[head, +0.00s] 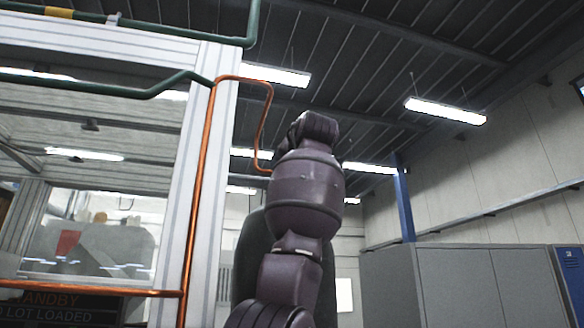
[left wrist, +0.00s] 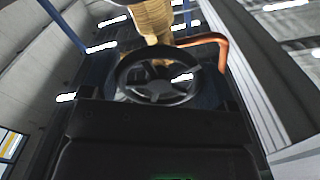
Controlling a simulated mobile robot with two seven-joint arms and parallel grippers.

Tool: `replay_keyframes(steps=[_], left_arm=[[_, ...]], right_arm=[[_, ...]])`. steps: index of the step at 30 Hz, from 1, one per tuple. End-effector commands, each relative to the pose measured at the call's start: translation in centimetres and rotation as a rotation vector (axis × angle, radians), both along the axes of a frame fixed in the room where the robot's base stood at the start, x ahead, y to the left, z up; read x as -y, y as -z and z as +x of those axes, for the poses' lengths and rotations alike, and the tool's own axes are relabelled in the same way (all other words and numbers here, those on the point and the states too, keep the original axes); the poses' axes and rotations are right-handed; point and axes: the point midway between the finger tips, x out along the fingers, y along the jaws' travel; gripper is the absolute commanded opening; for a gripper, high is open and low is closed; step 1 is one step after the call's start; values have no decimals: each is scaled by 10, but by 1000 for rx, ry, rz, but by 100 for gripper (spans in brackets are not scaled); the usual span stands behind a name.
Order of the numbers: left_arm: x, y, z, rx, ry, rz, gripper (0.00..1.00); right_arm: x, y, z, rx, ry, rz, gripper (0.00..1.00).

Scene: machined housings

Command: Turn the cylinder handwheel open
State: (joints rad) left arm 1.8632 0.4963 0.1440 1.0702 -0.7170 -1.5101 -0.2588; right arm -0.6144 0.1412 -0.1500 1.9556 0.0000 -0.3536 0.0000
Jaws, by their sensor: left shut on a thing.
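The black spoked handwheel (left wrist: 157,88) fills the middle of the left wrist view, below a brass-coloured valve body (left wrist: 152,20). My left gripper (left wrist: 158,97) is at the handwheel, its dark body filling the lower part of that view. It is shut on the handwheel; the exact finger contact is hard to make out in the dark. In the head view a dark cylinder (head: 248,262) stands upright behind my left arm, which hides much of it. The handwheel and fingers are hidden there behind my wrist. My right gripper is not in view.
An orange copper pipe (head: 200,180) runs down the aluminium frame post (head: 218,110) and bends towards the cylinder top; it shows beside the valve in the left wrist view (left wrist: 208,38). A glazed enclosure (head: 100,185) stands left. Grey cabinets (head: 460,285) stand right.

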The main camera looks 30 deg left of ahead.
Motion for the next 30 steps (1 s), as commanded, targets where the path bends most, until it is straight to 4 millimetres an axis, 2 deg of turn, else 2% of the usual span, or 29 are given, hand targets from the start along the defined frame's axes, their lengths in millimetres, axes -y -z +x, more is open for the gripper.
replay_keyframes(steps=[18,30], left_arm=[[1,4,3,432,-1,-381,57],[2,4,3,633,-2,-551,57]], right_arm=[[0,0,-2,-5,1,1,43],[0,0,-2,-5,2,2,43]])
